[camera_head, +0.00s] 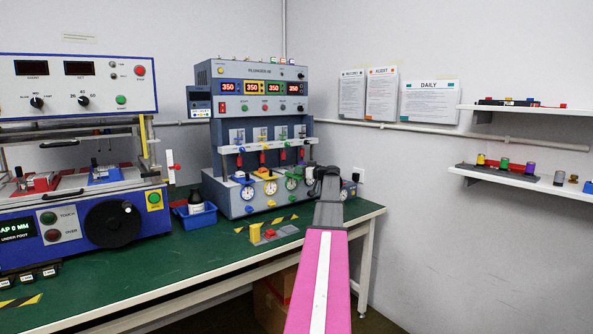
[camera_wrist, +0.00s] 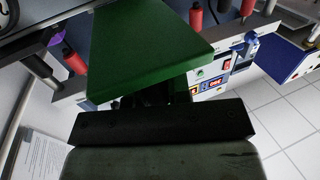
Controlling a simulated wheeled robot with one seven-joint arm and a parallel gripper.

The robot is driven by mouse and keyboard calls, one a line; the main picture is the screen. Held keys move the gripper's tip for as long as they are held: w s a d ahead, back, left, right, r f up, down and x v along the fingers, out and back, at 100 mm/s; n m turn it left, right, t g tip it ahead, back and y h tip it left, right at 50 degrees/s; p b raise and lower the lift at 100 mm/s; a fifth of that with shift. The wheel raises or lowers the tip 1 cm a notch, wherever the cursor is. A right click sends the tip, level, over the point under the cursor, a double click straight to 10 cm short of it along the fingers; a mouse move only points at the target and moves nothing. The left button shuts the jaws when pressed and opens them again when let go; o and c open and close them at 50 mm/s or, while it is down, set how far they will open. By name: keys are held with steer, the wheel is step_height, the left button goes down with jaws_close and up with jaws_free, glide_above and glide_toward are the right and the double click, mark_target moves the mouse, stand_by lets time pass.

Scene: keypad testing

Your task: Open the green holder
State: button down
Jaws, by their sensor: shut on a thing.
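A green plate-like part of the green holder (camera_wrist: 150,45) fills the upper middle of the wrist view, very close to the camera. My gripper (camera_wrist: 155,105) shows there as a dark block just below it, shut on this green part. The exact contact is hidden behind the dark block. In the head view my gripper (camera_head: 318,182) is at the right end of the grey-blue test machine (camera_head: 232,200), by the row of dial gauges. It hides part of that row, and the held part cannot be made out there.
Red cylinders (camera_wrist: 195,18) and a purple part (camera_wrist: 54,45) lie close around the green part. Wall shelves (camera_head: 530,178) are at right.

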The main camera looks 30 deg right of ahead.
steer(key=c, duration=1.1)
jaws_free()
steer(key=shift+o, duration=0.2)
steer(key=v, duration=1)
steer(key=shift+s+d, duration=0.2)
steer(key=shift+s, duration=0.1)
